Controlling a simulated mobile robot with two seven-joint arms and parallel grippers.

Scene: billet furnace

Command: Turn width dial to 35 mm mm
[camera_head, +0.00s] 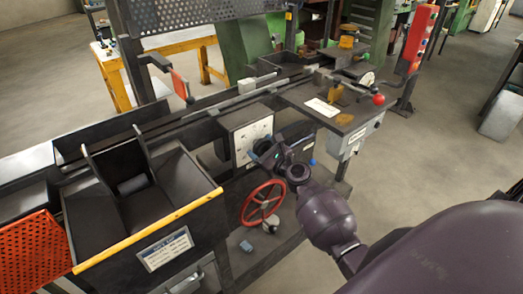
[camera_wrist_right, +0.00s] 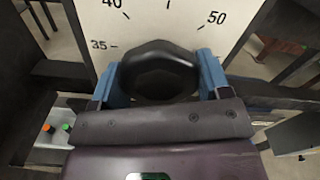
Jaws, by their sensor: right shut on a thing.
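The width dial's black knob (camera_wrist_right: 158,72) is in the middle of the right wrist view, in front of a white scale plate (camera_wrist_right: 180,22). The plate shows 35 at the left, 40 above it and 50 at the right. My right gripper (camera_head: 262,148) is shut on the knob, with one blue finger on each side of it. I cannot make out a pointer mark on the knob. In the head view the white plate (camera_head: 250,138) is on a box front, and the gripper hides most of the knob. My left gripper is not in view.
A red handwheel (camera_head: 263,203) is just below my right gripper. A grey control box (camera_head: 352,140) hangs at the bench's right end, near a red ball knob (camera_head: 378,99). A black bin with a yellow edge (camera_head: 150,230) is at the left. Open floor lies at the right.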

